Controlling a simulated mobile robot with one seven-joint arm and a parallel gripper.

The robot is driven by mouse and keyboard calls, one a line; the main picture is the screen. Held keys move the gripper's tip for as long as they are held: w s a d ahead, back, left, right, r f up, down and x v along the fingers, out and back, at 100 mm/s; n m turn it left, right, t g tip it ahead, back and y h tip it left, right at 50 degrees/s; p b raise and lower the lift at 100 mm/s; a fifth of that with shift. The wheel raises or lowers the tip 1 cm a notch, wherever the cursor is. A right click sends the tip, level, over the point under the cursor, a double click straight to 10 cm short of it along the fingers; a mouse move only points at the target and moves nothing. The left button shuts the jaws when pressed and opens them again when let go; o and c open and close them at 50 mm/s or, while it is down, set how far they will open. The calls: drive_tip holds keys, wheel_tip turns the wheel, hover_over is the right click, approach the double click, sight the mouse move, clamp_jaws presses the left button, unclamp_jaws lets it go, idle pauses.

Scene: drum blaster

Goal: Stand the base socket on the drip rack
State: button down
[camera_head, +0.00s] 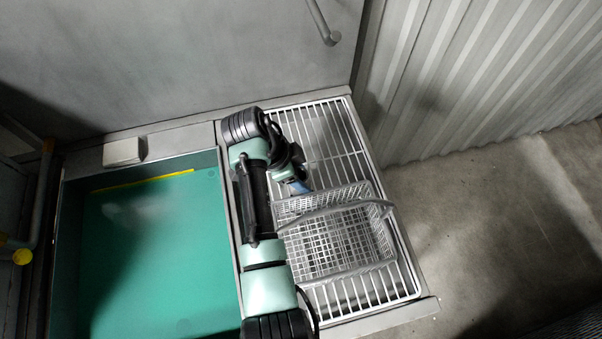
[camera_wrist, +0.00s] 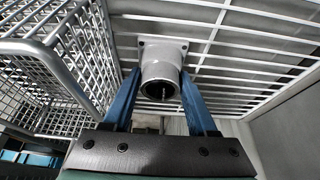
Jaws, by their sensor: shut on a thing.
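The base socket (camera_wrist: 161,68) is a grey metal tube on a square flange with corner holes. In the wrist view it sits between the two blue fingers of my gripper (camera_wrist: 161,84), which is shut on it. The tube's open end faces the camera and the flange faces the drip rack (camera_wrist: 232,40). I cannot tell whether the flange touches the wires. In the head view the white wire drip rack (camera_head: 334,131) lies right of the basin. My gripper (camera_head: 301,187) is over its middle, just behind the wire basket. The socket is hidden there by my arm.
A grey wire basket (camera_head: 378,247) with a handle stands on the rack's front part, close to my gripper; it also shows at left in the wrist view (camera_wrist: 78,62). A green-floored basin (camera_head: 150,250) lies left. The rack's back part is clear. A corrugated wall (camera_head: 470,75) stands right.

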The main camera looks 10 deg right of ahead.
drive_tip(key=shift+c, duration=1)
unclamp_jaws()
drive_tip(key=shift+f, duration=0.1)
drive_tip(key=shift+r, duration=0.25)
drive_tip(key=v, duration=1.1)
drive_tip(key=shift+a+r, duration=0.15)
drive_tip(key=shift+r, duration=0.25)
